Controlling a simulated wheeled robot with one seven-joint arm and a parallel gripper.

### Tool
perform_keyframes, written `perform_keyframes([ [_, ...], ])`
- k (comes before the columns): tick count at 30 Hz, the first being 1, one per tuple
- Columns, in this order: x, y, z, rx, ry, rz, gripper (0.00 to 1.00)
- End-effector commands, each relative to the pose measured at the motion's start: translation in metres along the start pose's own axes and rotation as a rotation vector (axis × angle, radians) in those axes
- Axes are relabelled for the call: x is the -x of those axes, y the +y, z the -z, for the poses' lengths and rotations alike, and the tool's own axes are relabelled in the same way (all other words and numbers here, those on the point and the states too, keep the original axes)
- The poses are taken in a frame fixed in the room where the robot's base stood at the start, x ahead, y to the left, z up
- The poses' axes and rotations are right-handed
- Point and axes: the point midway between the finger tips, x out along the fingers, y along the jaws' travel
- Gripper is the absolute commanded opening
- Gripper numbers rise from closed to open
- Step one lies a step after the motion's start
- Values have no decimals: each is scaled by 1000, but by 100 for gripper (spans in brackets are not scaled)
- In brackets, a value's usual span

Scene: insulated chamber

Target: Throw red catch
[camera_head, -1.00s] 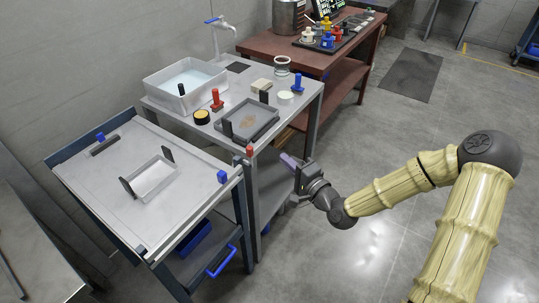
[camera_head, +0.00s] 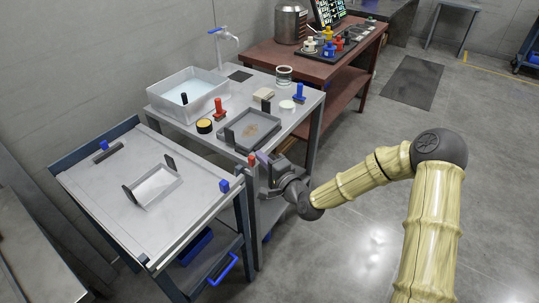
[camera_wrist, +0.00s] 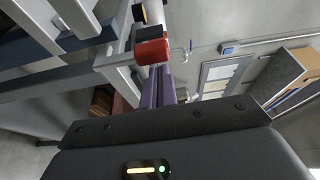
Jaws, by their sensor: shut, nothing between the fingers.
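The red catch (camera_head: 251,159) is a small red block on the frame at the near corner of the grey steel table, beside the lower cart. In the wrist view the red catch (camera_wrist: 152,49) sits at the end of a pale bar, just beyond the fingertips. My gripper (camera_head: 262,158) is immediately to the right of the catch. Its purple fingers (camera_wrist: 158,72) are shut and empty, with their tips very close to the red block. I cannot tell whether they touch it.

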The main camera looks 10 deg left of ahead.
Motion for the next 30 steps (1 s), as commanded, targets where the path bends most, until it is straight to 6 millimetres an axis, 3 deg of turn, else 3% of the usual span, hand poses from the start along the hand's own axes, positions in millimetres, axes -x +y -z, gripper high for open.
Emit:
perform_keyframes([
  [7,4,0,-9,0,2,-1,0],
  [30,3,1,1,25,14,7,0],
])
